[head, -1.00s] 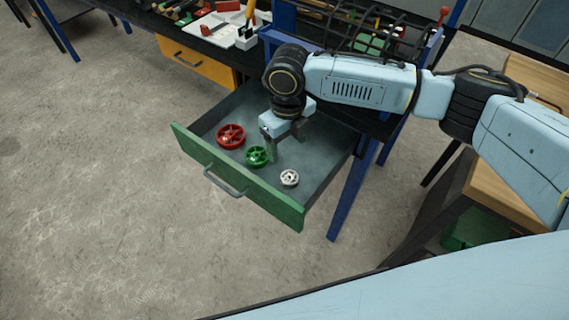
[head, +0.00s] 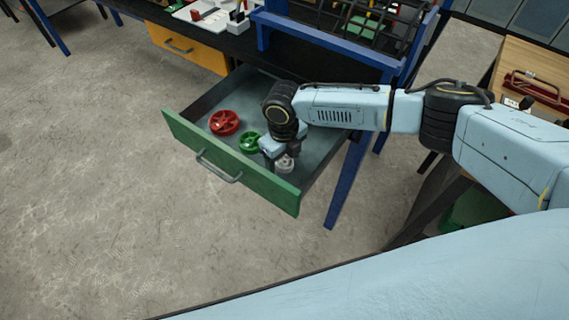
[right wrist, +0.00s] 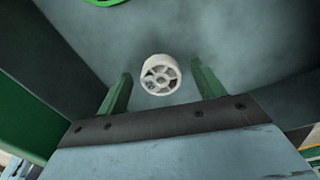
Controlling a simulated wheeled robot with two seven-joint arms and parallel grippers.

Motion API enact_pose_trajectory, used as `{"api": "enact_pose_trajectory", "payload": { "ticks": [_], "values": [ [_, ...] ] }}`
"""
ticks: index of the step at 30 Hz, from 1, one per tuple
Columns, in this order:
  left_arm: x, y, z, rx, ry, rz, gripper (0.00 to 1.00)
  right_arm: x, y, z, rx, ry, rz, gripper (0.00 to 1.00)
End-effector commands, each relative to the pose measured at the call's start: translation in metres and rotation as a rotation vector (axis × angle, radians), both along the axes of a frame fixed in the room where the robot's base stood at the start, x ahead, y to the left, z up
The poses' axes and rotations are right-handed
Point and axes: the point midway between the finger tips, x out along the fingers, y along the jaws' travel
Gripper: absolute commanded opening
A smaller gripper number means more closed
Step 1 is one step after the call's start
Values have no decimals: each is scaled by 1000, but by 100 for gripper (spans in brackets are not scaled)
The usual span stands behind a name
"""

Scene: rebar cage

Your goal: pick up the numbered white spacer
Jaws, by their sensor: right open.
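The white spacer (head: 285,164) is a small spoked wheel lying in the open green-fronted drawer (head: 230,163), partly hidden by my right gripper in the head view. In the right wrist view the white spacer (right wrist: 160,75) shows whole, with a small dark mark on its face too small to read. My right gripper (head: 279,161) is over it inside the drawer. Its two green fingers (right wrist: 160,82) are open and apart, with the spacer beyond and between their tips, not gripped. My left gripper is not in view.
A red wheel (head: 224,122) and a green wheel (head: 249,142) lie in the drawer to the left of my gripper. The drawer walls surround it closely. A blue bench leg (head: 345,185) stands to the right. A closed orange drawer (head: 188,48) is at the upper left.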

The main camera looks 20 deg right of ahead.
Motion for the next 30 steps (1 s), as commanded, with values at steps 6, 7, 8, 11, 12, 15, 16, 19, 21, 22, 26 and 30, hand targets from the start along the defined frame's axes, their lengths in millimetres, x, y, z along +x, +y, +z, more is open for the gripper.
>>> {"api": "enact_pose_trajectory", "payload": {
  "ticks": [6, 7, 8, 11, 12, 15, 16, 19, 21, 22, 26, 30],
  "values": [
    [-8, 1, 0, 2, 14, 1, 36, 0, 0, 0, 0, -1, 0, 64],
    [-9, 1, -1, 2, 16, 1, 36, 0, 0, 0, 0, -1, 0, 60],
    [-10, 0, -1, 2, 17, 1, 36, 0, 0, 1, 0, -1, 0, 56],
    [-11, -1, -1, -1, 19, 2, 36, 0, 0, 1, 0, -1, 0, 43],
    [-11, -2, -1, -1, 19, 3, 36, 0, 0, 1, 0, -1, 0, 38],
    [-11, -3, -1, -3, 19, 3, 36, 0, 0, 1, 0, -1, 0, 25],
    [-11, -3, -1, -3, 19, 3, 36, 0, 0, 1, 0, -1, 0, 21],
    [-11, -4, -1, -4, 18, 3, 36, 1, 0, 1, 0, -1, 0, 20],
    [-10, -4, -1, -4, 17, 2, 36, 1, 0, 1, 0, -1, -1, 20],
    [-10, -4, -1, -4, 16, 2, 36, 1, 0, 1, 0, -1, 0, 20],
    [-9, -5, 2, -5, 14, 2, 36, 1, 0, 10, 1, -3, -1, 20],
    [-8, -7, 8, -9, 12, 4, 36, 2, 0, 36, 2, -6, 0, 20]
  ]
}}
